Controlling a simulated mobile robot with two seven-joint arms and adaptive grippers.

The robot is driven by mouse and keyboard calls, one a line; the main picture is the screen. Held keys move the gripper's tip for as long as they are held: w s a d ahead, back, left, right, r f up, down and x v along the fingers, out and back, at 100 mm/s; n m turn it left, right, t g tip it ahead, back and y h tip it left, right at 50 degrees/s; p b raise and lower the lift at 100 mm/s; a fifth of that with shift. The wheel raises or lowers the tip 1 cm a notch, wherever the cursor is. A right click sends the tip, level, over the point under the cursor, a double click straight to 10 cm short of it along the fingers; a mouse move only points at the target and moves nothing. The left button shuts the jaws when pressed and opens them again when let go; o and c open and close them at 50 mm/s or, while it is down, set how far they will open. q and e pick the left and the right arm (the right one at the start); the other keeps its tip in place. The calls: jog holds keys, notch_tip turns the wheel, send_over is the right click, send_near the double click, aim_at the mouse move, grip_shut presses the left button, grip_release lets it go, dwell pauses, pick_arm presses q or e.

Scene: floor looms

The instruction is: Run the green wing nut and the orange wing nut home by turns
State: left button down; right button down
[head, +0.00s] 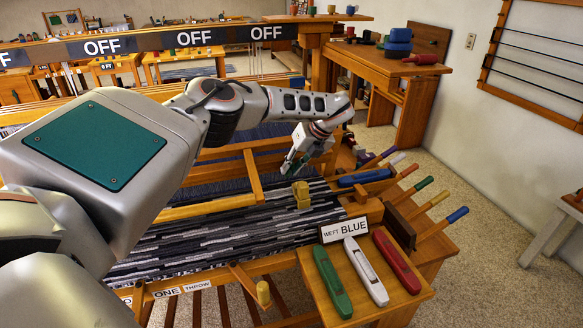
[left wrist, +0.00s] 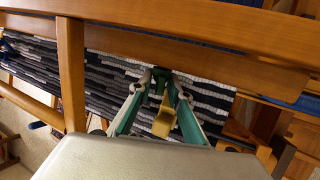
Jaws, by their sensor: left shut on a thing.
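My left gripper (head: 296,163) reaches in over the loom from the left and points down above the striped cloth. In the left wrist view its two teal fingers (left wrist: 160,78) close together at the tips on a small dark, greenish thing. It is too small to say surely that this is the green wing nut. A yellow block-like piece (head: 301,194) is on the cloth side just below the gripper; a yellow piece also shows between the fingers in the left wrist view (left wrist: 164,121). I cannot make out an orange wing nut. My right gripper is not in view.
Striped cloth (head: 220,244) spans the wooden loom. Coloured handles (head: 416,187) stick out at right. A wooden beam (left wrist: 200,55) crosses close to my fingers.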

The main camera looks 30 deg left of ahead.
pick_arm(q)
jog(key=c, duration=2.2)
grip_release()
jog(key=shift+d, duration=0.1)
jog(key=v, duration=1.2)
